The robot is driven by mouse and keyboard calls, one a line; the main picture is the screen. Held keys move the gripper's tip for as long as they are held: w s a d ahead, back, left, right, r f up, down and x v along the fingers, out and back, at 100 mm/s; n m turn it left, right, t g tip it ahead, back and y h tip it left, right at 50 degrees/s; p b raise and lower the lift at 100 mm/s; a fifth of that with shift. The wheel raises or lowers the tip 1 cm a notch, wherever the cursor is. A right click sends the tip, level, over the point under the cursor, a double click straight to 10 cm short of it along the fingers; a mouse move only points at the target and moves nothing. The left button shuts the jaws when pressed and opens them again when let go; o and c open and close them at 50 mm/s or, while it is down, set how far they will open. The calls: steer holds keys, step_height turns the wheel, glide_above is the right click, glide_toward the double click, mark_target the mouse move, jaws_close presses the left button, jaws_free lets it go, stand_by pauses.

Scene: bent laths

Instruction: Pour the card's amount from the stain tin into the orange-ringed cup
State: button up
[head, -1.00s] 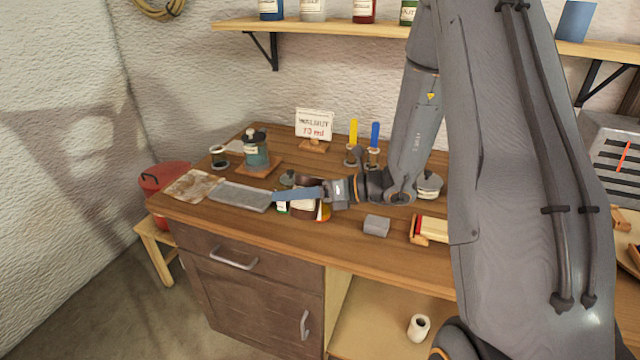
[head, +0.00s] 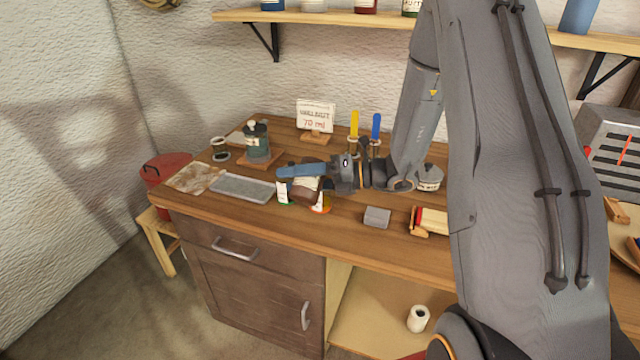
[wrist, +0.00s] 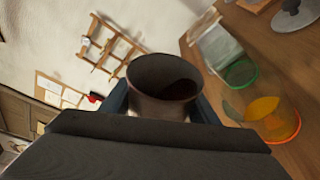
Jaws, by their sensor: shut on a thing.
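My gripper (head: 318,172) is shut on the stain tin (head: 306,187), a dark brown tin with a pale label, held above the bench. In the wrist view the tin's open mouth (wrist: 165,78) shows dark inside, and the tilted surroundings show that it leans towards the cups. The orange-ringed cup (head: 321,208) stands just below the tin, partly hidden by it; it also shows in the wrist view (wrist: 272,120). I see no stream between tin and cup; the cup's liquid level is unclear. The card (head: 316,116) reads 70 ml; its upper line is hard to read.
A green-ringed cup (wrist: 240,74) stands close beside the orange one. A grey block (head: 377,217) is to the right.

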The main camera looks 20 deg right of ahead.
steer(key=shift+f+m, duration=0.15)
steer(key=shift+m, duration=0.25)
steer(key=shift+w+d+r+m+y, duration=0.1)
steer(key=shift+w+r+m+y, duration=0.05)
steer(key=shift+r+m+y, duration=0.2)
steer(key=shift+r+m, duration=0.1)
steer(key=shift+m, duration=0.25)
stand_by(0.8)
steer(key=shift+r+m+y+p, duration=0.25)
steer(key=shift+r+m+p, duration=0.15)
steer(key=shift+m, duration=0.2)
stand_by(0.9)
steer(key=n, duration=0.1)
steer(key=s+f+n+h+b, duration=0.1)
steer(key=shift+a+f+n, duration=0.3)
steer(key=shift+a, duration=0.05)
steer(key=shift+w+f+n+h, duration=0.15)
steer(key=shift+n+h, duration=0.1)
steer(key=shift+n, duration=0.5)
steer(key=shift+s+f+n+h, duration=0.1)
steer(key=shift+n+h, duration=0.15)
steer(key=shift+n, duration=0.5)
